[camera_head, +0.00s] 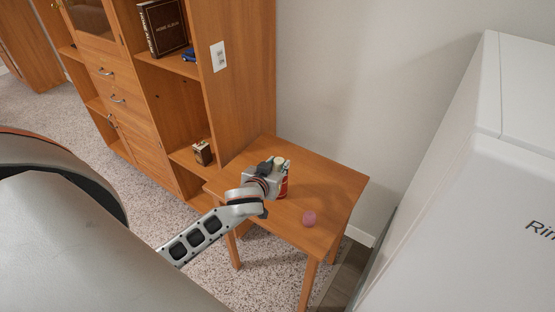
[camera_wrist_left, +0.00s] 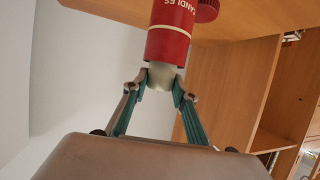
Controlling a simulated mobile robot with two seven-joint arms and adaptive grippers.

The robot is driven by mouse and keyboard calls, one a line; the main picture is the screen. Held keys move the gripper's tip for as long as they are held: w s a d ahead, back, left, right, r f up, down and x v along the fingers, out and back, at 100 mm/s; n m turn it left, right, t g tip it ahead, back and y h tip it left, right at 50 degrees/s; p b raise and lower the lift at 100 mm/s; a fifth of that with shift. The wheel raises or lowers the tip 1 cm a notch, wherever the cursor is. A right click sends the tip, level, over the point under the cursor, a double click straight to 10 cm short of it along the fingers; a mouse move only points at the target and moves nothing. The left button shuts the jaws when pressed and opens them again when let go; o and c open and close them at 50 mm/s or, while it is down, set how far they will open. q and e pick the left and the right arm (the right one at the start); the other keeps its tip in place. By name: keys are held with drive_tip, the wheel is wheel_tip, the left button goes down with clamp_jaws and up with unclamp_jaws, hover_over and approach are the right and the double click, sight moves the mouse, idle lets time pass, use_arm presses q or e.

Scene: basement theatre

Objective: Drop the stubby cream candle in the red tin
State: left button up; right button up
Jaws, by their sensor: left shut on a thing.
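The stubby cream candle (camera_wrist_left: 160,76) is between the two fingertips of my left gripper (camera_wrist_left: 160,92), which is shut on it. In the head view my left gripper (camera_head: 273,170) is above the small wooden table, with the pale top of the candle (camera_head: 279,160) just showing. The red tin (camera_wrist_left: 169,38), lettered "CANDLES", is upright on the table, right at the fingertips. In the head view the tin (camera_head: 284,188) is partly hidden behind the gripper. The candle overlaps the tin's rim in the wrist view; I cannot tell whether it is inside. My right gripper is not in view.
A pink candle-like object (camera_head: 309,218) stands on the wooden table (camera_head: 335,185), nearer its front edge. A wooden shelf unit (camera_head: 240,90) adjoins the table at the left, with a small patterned box (camera_head: 203,152) on a low shelf. A large white appliance (camera_head: 450,180) stands at the right.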

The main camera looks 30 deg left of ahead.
sight(277, 163)
use_arm(q)
drive_tip(key=shift+f, duration=0.15)
drive_tip(key=o, duration=1.2)
wheel_tip(277, 163, up, 7)
idle(0.6)
